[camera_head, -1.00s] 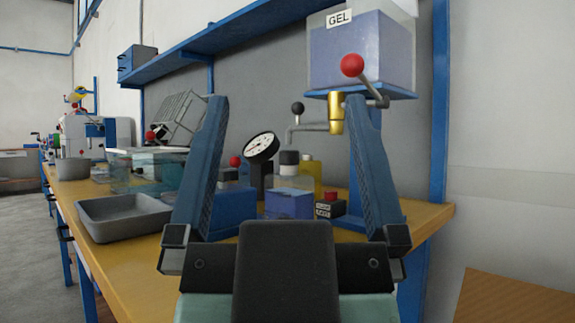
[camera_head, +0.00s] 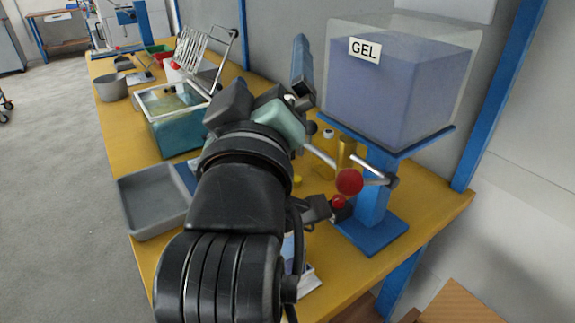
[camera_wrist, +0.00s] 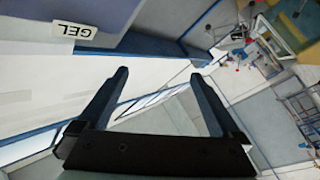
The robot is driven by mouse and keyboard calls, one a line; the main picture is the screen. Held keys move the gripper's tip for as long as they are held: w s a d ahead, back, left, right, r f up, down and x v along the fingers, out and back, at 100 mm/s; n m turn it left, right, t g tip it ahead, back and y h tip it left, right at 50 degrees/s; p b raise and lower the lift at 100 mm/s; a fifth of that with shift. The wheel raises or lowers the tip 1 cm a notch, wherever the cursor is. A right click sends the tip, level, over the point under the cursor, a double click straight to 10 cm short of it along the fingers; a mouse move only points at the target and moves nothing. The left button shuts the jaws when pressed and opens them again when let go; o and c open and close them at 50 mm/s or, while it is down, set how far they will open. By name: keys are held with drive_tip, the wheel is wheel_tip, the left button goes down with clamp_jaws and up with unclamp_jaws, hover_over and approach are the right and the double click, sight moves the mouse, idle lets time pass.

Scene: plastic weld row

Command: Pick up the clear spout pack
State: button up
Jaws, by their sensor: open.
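I cannot make out a clear spout pack for certain in either view now; my arm covers part of the bench. My gripper (camera_wrist: 160,73) is open and empty in the wrist view, its two blue fingers wide apart and pointing away from the bench top. In the head view my gripper (camera_head: 286,100) is raised above the bench, with one blue finger standing up and the other mostly hidden. It is left of the gel tank.
The gel tank (camera_head: 405,95) stands on a blue stand at the right, with a red-knobbed lever (camera_head: 349,182). A grey tray (camera_head: 153,203) lies at the bench's left edge. A water tank (camera_head: 172,128) and wire rack (camera_head: 200,60) are behind it.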

drive_tip(key=w+a+f+n+g+p, duration=0.25)
drive_tip(key=f+n+g+p, duration=0.2)
drive_tip(key=p, duration=0.25)
drive_tip(key=n+g+h+p, duration=0.4)
drive_tip(key=n+g+p, duration=0.9)
drive_tip(key=p, duration=0.5)
approach(285, 241)
drive_tip(key=shift+n+t, duration=0.45)
drive_tip(key=x, duration=0.8)
drive_tip(key=a+b+x, duration=0.1)
drive_tip(key=x, duration=0.3)
drive_tip(key=shift+w+d+f, duration=0.1)
drive_tip(key=shift+w+f, duration=0.05)
drive_tip(key=shift+f, duration=0.2)
drive_tip(key=shift+r, duration=0.1)
drive_tip(key=c, duration=1.5)
